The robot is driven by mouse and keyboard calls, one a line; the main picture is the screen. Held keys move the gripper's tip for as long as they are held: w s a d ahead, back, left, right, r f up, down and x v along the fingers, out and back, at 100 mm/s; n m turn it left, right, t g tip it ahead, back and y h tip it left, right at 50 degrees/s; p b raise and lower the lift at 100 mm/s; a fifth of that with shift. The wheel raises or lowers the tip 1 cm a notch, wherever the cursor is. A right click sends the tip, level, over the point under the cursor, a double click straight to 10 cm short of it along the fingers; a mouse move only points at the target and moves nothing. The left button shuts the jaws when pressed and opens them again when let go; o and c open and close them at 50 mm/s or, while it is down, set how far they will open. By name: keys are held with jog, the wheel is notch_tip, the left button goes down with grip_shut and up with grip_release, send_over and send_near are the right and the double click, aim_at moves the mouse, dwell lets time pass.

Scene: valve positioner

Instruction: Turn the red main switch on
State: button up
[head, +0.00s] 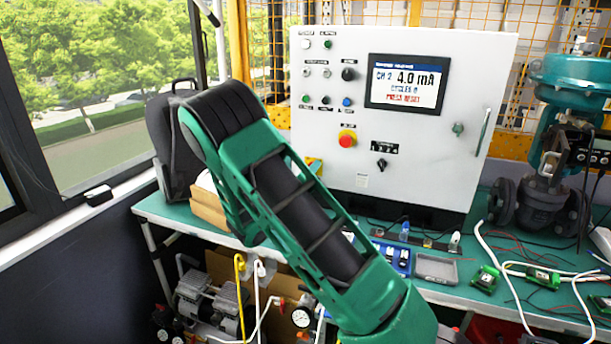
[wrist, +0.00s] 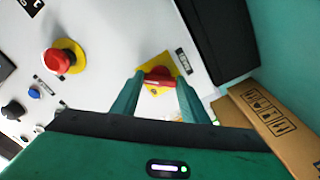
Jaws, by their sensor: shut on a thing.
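The red main switch (wrist: 157,73) is a rotary handle on a yellow plate, mounted on the white cabinet. In the wrist view my gripper (wrist: 161,82) has one finger on each side of the red handle and is shut on it. The handle lies roughly crosswise between the fingertips. In the head view only a bit of the yellow plate (head: 315,164) shows beside my arm.
A red emergency-stop button (head: 347,139) on a yellow ring sits close by on the cabinet (head: 440,150); it shows in the wrist view too (wrist: 57,61). A cardboard box (wrist: 275,122) is near my gripper. The green bench (head: 465,295) holds small parts and cables.

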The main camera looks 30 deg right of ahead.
jog(key=shift+s+d+f+m, duration=0.1)
jog(key=shift+f+m, duration=0.15)
jog(key=shift+m, duration=0.45)
jog(key=o, duration=1.1)
jog(key=shift+c, duration=0.2)
jog(key=shift+r, duration=0.1)
jog(key=v, duration=1)
jog(key=shift+a, duration=0.35)
jog(key=shift+s, duration=0.15)
